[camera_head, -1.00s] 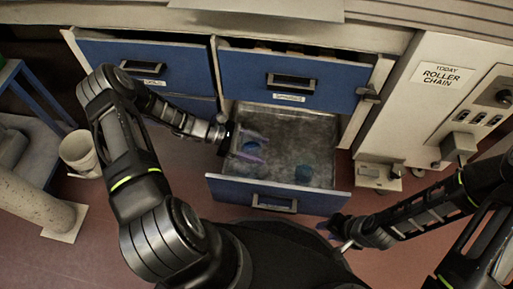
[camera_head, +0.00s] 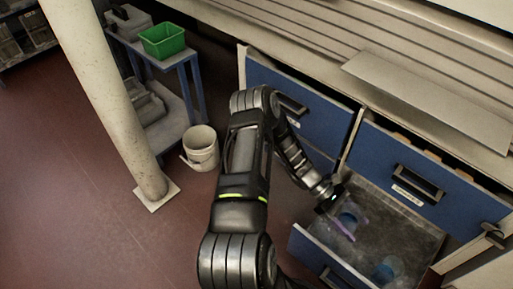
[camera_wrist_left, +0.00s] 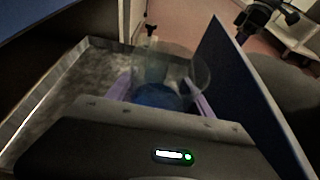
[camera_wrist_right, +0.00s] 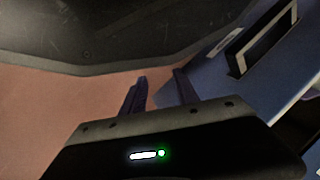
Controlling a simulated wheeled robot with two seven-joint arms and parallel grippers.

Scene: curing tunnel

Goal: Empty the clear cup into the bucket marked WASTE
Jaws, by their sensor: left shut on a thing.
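My left gripper (camera_head: 345,224) is inside the open lower drawer. Its purple fingers are shut on a clear cup (camera_wrist_left: 190,72) with blue in its bottom, which stands between the fingers in the left wrist view. The bucket (camera_head: 202,152) is off-white and stands on the floor left of the drawers; no marking on it can be read.
The open drawer (camera_head: 334,257) also holds another blue-tinted clear vessel (camera_head: 388,269) at its right. Red floor is free left of my arm.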

